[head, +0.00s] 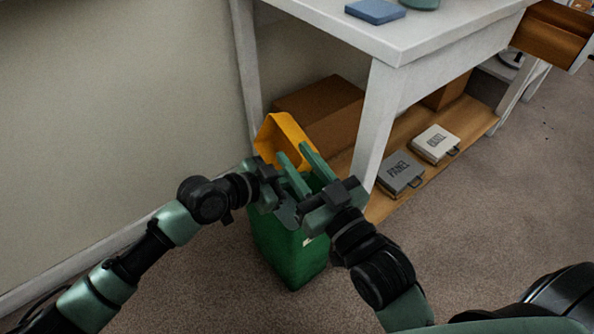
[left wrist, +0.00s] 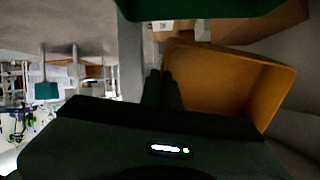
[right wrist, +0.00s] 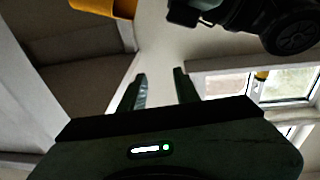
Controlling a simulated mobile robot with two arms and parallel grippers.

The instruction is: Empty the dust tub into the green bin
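The orange-yellow dust tub (head: 284,127) is strongly tilted above the back of the green bin (head: 288,258), beside the table leg. My left gripper (head: 265,163) is shut on the tub's edge. The left wrist view shows the fingers close together at the wall of the tub (left wrist: 225,85), with the green bin's edge (left wrist: 205,8) at the top. My right gripper (head: 293,150) is open and empty over the bin, just in front of the tub. The tub (right wrist: 103,7) shows at the top of the right wrist view. The arms hide most of the bin's mouth; I cannot see dust.
A white table (head: 440,40) stands behind, its leg (head: 378,120) close to the bin. Its low wooden shelf (head: 385,207) holds a cardboard box (head: 318,108) and two cases (head: 400,172). A wall is at the left.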

